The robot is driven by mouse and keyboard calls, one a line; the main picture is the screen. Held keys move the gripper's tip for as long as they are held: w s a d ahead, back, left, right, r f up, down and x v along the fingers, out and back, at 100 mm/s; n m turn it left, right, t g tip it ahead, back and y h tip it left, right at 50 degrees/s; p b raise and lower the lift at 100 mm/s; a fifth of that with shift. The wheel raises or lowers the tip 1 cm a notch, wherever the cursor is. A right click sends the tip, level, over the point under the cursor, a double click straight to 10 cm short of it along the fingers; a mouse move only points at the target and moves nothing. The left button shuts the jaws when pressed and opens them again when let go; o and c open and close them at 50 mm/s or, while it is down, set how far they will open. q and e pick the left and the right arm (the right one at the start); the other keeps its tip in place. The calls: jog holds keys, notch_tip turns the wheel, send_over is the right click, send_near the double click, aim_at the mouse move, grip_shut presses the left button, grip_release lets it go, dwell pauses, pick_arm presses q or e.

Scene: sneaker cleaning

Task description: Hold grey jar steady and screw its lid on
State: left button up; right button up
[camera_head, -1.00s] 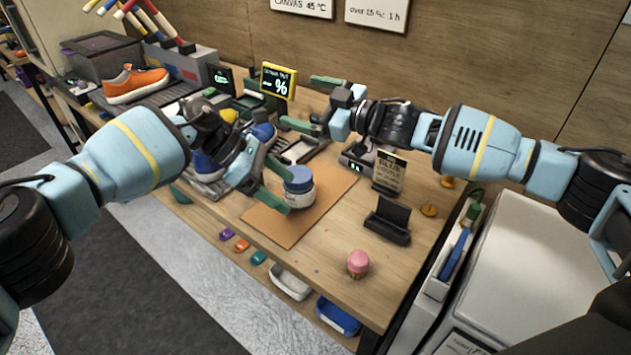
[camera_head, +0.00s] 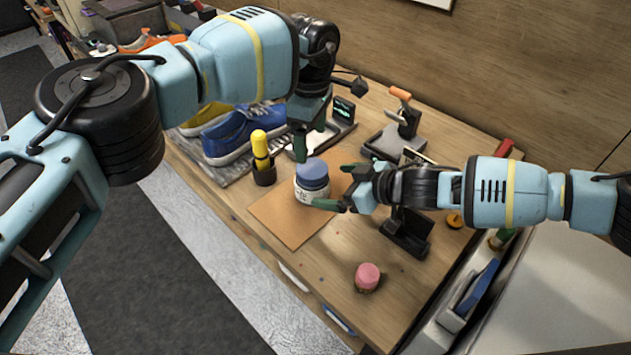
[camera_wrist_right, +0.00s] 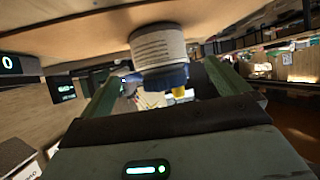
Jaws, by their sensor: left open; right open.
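The pale grey jar (camera_head: 307,195) with a printed label stands upright on a brown mat (camera_head: 268,222). A blue lid (camera_head: 313,168) sits on top of it; I cannot tell how tightly. My right gripper (camera_head: 328,187) is open and comes in from the right, its fingers on either side of the jar. In the right wrist view the jar (camera_wrist_right: 158,45) appears upside down between the open fingers, with the dark blue lid (camera_wrist_right: 163,76) below it. My left gripper (camera_head: 312,140) is open, pointing down above and slightly behind the lid.
A yellow-handled tool (camera_head: 260,150) in a dark holder stands left of the jar, near a blue sneaker (camera_head: 238,135). A black stand (camera_head: 407,232) is close under my right arm. A pink-topped item (camera_head: 367,276) stands nearer the front edge, with bare wood around it.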

aim_at(312, 183)
jog(key=shift+x, duration=3.9)
jog(key=shift+c, duration=0.3)
